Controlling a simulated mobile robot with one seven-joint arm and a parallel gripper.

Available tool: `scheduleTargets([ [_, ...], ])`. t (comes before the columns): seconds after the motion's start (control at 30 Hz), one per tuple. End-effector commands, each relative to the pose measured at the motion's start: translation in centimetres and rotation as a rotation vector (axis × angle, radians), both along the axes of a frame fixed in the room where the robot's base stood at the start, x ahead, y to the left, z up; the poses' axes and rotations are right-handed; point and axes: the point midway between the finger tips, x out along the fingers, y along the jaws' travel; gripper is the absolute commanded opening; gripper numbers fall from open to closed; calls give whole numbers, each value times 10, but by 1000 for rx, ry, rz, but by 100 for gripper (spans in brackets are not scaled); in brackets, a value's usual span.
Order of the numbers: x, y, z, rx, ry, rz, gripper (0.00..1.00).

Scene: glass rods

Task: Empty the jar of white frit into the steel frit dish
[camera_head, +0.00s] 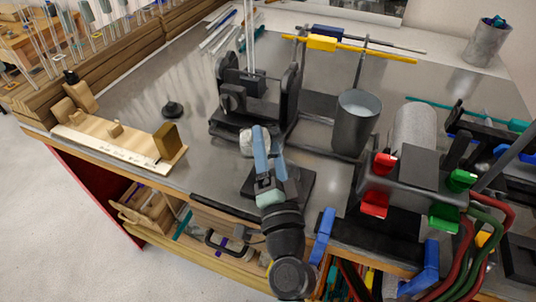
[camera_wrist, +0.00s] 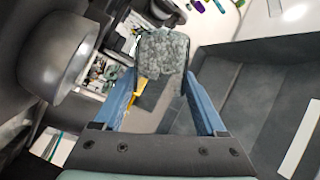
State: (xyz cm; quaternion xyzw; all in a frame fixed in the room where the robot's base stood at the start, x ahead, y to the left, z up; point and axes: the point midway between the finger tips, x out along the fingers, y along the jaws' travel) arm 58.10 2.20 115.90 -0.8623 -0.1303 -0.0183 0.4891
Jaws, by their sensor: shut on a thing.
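My gripper (camera_head: 266,142) reaches in over the front middle of the bench. Its blue fingers are shut on a small pale jar (camera_head: 246,143), in front of the black stand. In the wrist view the jar (camera_wrist: 162,52) is speckled grey-white and sits between the fingertips (camera_wrist: 160,80). I cannot tell how far the jar is tilted or how much frit is in it. I cannot pick out the steel frit dish for certain; the arm may hide it. A tall grey cup (camera_head: 357,130) with a pale surface inside stands to the right of my gripper.
The black stand (camera_head: 250,105) with upright rods is just behind my gripper. A wooden rack (camera_head: 120,146) and a small black knob (camera_head: 172,108) lie left. A burner unit with red and green clips (camera_head: 405,180) stands right.

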Motion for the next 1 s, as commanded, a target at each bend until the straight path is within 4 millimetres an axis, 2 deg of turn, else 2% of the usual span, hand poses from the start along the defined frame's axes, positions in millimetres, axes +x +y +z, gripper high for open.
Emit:
scheduleTargets([
  [0.5, 0, 0, 2, 18, -9, 0, 0],
  [0.8, -1, -3, 3, 157, -54, 0, 0],
  [1.0, -1, -3, 5, 176, -60, 0, 0],
])
